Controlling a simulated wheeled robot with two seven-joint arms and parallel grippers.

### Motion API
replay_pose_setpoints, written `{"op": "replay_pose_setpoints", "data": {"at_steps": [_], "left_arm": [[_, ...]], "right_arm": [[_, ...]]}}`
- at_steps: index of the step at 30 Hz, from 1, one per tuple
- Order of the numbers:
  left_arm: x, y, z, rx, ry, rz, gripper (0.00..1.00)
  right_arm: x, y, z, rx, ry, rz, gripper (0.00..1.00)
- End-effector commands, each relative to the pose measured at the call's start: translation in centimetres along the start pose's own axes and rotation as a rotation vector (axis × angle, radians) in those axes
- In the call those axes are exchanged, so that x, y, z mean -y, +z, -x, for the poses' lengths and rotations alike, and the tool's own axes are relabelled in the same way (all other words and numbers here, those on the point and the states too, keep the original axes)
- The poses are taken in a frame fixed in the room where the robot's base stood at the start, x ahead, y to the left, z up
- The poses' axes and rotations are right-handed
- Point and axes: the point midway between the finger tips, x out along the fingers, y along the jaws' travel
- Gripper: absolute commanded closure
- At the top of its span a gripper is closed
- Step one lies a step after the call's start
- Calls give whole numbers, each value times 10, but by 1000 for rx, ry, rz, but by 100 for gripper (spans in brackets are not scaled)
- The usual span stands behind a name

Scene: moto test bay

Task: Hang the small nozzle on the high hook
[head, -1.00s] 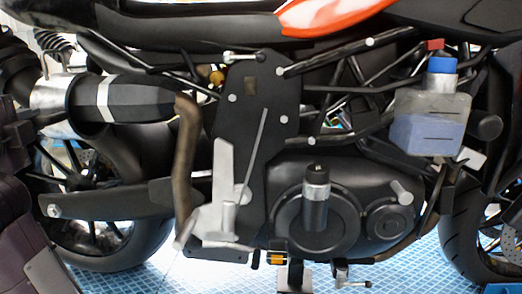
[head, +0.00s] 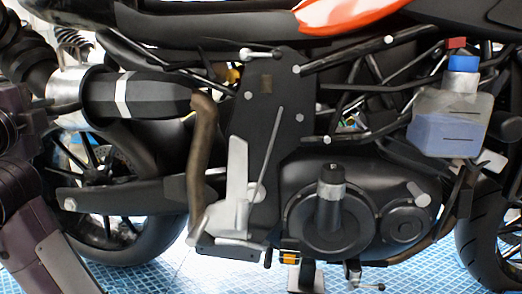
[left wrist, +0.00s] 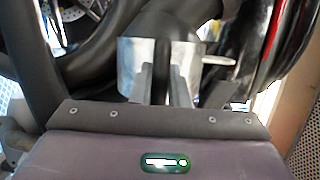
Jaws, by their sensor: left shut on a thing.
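The small nozzle (head: 68,84) is a silvery metal cup with a dark hose, at the left of the head view. It appears at the outer end of the black silencer; I cannot tell whether it is around it or just in front. In the left wrist view the nozzle (left wrist: 130,62) sits at my fingers, with a thin metal rod sticking out to the right. My left gripper (head: 62,106) is shut on it; its two fingers also show in the left wrist view (left wrist: 162,85). The high hook is not in view. My right gripper is not in view.
The motorcycle fills the head view, with its silencer (head: 150,95), rear wheel (head: 100,225) and a bottle with a blue cap (head: 450,110). A dark ribbed hose (head: 22,45) runs at the upper left. Blue tiled floor (head: 170,272) shows below.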

Motion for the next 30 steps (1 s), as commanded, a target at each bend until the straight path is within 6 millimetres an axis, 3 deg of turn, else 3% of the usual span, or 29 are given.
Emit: {"op": "replay_pose_setpoints", "data": {"at_steps": [30], "left_arm": [[0, 29, -8, 1, -3, 1, 100]], "right_arm": [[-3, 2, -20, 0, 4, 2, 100]]}}
